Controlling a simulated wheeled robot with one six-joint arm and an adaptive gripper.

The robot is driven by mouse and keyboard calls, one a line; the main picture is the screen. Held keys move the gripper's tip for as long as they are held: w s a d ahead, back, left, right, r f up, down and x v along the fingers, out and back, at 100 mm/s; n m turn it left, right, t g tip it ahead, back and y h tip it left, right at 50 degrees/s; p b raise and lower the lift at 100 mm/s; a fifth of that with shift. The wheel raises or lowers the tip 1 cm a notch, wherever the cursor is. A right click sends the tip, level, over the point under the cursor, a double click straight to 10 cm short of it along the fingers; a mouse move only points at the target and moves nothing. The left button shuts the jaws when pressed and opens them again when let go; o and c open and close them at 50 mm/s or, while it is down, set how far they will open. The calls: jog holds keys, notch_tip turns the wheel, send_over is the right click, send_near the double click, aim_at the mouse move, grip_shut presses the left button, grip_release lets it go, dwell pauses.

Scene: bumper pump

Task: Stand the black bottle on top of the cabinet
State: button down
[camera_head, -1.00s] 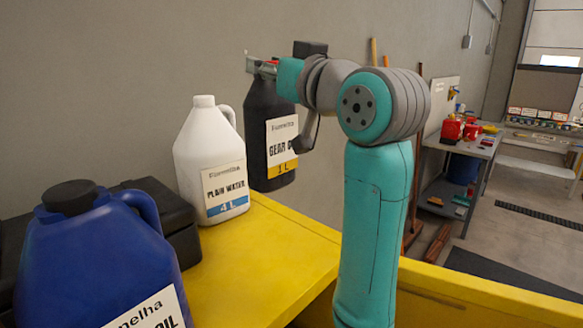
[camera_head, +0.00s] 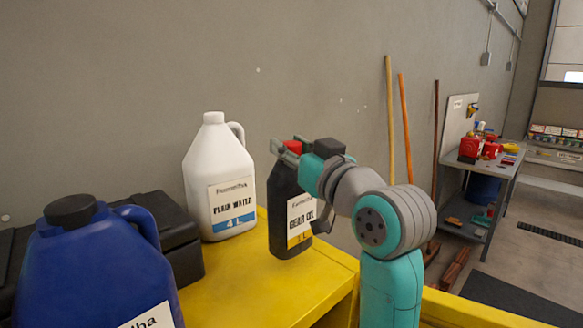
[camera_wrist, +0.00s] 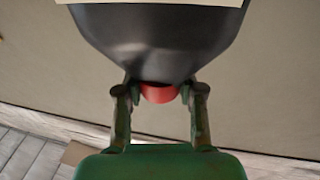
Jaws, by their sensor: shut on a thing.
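The black bottle (camera_head: 283,207) has a red cap and a white "GEAR OIL 1 L" label with a yellow band. It is upright at the right part of the yellow cabinet top (camera_head: 250,283). Whether its base touches the top I cannot tell. My gripper (camera_head: 288,147) is shut on the bottle's neck just at the red cap. In the wrist view the gripper (camera_wrist: 160,95) has a finger on each side of the red cap, and the bottle's dark body (camera_wrist: 160,40) fills the top of the picture.
A white "PLAIN WATER 4 L" jug (camera_head: 218,175) stands left of the bottle. A blue jug (camera_head: 95,255) and a black case (camera_head: 165,232) stand further left. The front right of the cabinet top is clear. A grey wall (camera_head: 320,60) rises behind.

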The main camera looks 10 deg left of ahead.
aim_at(291, 168)
jog(key=shift+f, duration=1.75)
jog(key=c, duration=0.7)
grip_release()
jog(key=shift+f, duration=0.1)
jog(key=v, duration=1.2)
